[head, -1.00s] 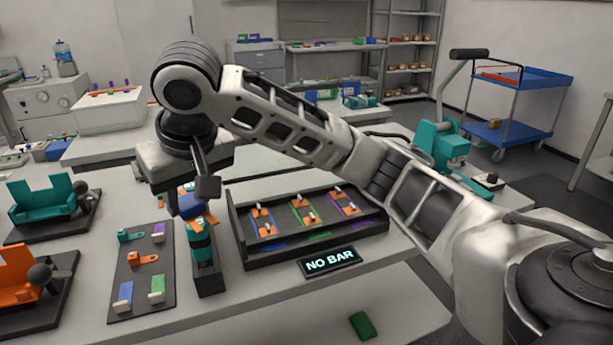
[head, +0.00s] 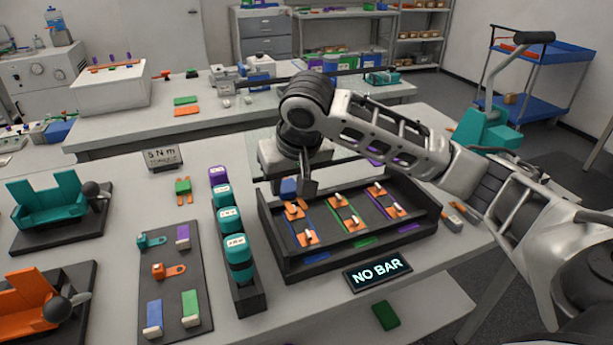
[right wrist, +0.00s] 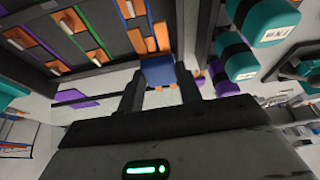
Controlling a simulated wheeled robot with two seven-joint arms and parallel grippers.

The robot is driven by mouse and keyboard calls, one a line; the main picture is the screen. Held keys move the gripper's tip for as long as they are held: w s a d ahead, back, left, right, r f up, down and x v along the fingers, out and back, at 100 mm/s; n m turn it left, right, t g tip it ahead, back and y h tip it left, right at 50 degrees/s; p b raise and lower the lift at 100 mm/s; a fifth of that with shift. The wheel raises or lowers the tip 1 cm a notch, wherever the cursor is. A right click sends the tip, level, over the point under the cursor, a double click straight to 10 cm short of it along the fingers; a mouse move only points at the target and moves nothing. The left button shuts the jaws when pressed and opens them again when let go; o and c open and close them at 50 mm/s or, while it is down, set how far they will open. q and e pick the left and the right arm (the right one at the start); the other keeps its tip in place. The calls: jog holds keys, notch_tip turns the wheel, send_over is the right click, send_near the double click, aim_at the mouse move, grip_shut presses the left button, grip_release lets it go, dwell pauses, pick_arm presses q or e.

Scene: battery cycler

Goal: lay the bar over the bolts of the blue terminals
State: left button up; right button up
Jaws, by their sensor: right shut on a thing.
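My right gripper (head: 296,190) is shut on a blue-sleeved bar (right wrist: 158,71). In the head view the bar's blue part (head: 288,186) shows just under the gripper, near the back left of the black tray (head: 264,228). Small orange parts show by the sleeve in the wrist view, but the bar's ends are partly hidden. The blue terminals are orange pieces with pale bolts beside a blue strip: the front one (head: 307,238) is clear, the rear one (head: 294,211) lies close below the gripper. I cannot tell if the bar touches anything. My left gripper is not in view.
Green (head: 343,212) and purple lanes lie right of the blue one. A "NO BAR" display (head: 378,272) stands before the tray. A grey board (head: 172,280) and another bar (head: 183,190) lie further left.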

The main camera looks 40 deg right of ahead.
jog(key=d+f, duration=0.2)
jog(key=d, duration=0.1)
send_over(300, 224)
jog(key=s, duration=0.1)
jog(key=shift+s+a+f, duration=0.15)
jog(key=shift+f, duration=2.1)
jog(key=shift+f, duration=0.8)
jog(key=shift+f, duration=0.6)
jog(key=o, duration=1.1)
jog(key=v, duration=1.6)
jog(key=shift+a, duration=0.3)
